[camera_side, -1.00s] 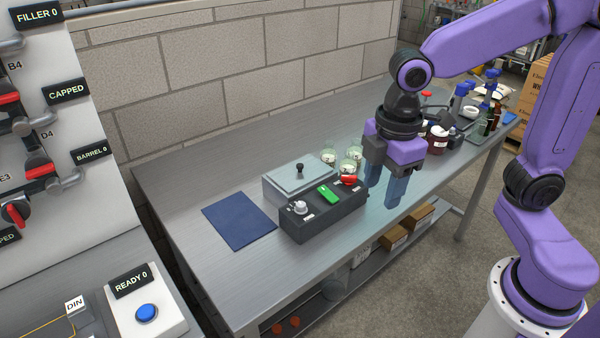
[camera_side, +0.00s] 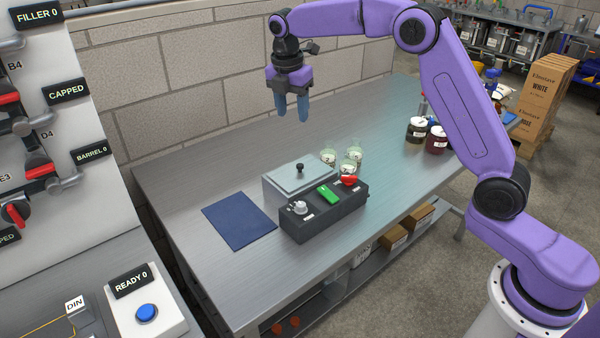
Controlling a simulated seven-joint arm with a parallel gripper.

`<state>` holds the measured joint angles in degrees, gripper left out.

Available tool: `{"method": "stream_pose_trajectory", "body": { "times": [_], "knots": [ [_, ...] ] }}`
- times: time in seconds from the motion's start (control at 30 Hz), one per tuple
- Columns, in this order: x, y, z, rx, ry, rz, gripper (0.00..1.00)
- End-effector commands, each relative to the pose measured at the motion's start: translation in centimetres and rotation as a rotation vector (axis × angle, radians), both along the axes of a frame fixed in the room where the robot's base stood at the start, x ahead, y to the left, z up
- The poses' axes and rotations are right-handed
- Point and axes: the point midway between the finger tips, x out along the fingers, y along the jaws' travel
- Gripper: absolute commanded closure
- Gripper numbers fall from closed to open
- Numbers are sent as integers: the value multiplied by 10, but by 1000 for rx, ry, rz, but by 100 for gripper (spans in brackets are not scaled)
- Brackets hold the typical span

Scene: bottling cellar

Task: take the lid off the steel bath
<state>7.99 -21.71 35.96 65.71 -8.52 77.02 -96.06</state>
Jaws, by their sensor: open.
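The steel bath (camera_side: 272,196) stands on the steel bench, mostly hidden by the dark control box in front of it. Its flat grey lid (camera_side: 288,179) lies on top, with a small black knob (camera_side: 300,168) standing up near the middle. My gripper (camera_side: 292,117) points down with its two blue fingers apart and nothing between them. It hangs in the air well above the bench; in the picture it is above the lid and its knob, touching nothing.
A dark control box (camera_side: 320,217) with a green switch, a red knob and a white dial stands in front of the bath. Several small glass jars (camera_side: 349,163) stand just behind. A blue mat (camera_side: 238,220) lies bare at left. Dark bottles (camera_side: 436,140) stand far right.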

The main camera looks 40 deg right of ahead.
Motion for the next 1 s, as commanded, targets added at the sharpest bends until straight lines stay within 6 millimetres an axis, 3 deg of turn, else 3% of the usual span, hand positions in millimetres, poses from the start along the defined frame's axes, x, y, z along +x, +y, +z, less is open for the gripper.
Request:
{"method": "stream_pose_trajectory", "body": {
  "times": [0.23,0.7,1.0],
  "knots": [
    [6,-9,-18,-6,8,18,49],
    [10,-20,-103,-5,8,16,49],
    [12,-24,-125,-5,5,14,49]
  ]
}}
